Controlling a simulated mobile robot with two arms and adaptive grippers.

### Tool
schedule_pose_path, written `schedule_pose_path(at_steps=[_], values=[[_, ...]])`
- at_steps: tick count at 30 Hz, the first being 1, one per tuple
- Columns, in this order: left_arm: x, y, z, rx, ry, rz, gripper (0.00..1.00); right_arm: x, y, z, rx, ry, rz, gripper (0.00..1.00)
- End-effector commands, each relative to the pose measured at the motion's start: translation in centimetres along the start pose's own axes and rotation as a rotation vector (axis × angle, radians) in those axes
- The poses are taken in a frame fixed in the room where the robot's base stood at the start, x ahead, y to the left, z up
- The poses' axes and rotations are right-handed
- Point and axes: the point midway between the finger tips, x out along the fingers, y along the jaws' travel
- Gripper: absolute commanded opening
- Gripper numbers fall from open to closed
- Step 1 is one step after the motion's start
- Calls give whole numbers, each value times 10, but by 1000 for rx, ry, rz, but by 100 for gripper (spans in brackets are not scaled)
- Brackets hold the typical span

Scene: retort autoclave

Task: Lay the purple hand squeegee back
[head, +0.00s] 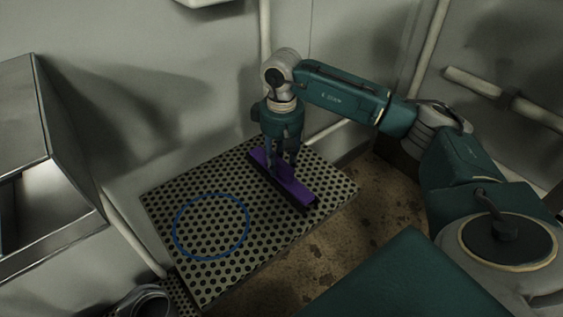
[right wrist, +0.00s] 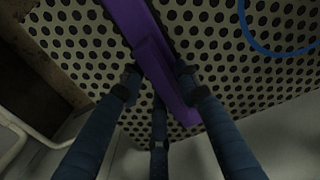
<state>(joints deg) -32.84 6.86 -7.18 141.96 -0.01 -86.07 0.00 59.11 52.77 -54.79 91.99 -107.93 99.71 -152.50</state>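The purple hand squeegee (head: 298,188) is at the right part of the perforated board (head: 170,200), lying at a slant with its dark edge toward the board. I cannot tell whether it rests on the board or hangs just above it. My right gripper (head: 280,165) points down over it. In the right wrist view the fingers (right wrist: 158,85) close around the purple squeegee (right wrist: 128,18) from both sides, with a third finger behind. A blue ring (head: 248,226) marks the board left of the squeegee. My left gripper is not in view.
A metal cabinet or chute (head: 75,195) stands at the left. Pale walls and pipes (head: 505,98) border the back and right. A brown stained floor (head: 345,240) lies beside the board. The board inside the ring is bare.

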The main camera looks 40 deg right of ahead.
Motion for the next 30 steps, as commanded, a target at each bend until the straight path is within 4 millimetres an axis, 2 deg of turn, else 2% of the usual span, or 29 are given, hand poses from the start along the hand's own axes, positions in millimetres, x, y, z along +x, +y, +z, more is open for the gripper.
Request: schedule_pose_path(at_steps=[9, 13, 17, 24, 30], values=[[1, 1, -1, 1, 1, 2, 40, 0, 0, 0, 0, -1, 0, 44], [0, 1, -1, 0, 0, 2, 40, -9, 0, -1, 0, 2, -1, 44], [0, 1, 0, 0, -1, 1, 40, -32, 0, -1, -1, 5, 0, 44], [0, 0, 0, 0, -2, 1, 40, -84, 0, -1, 0, 4, 0, 44], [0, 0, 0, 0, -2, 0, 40, -112, 0, -1, 1, 1, 0, 44]])
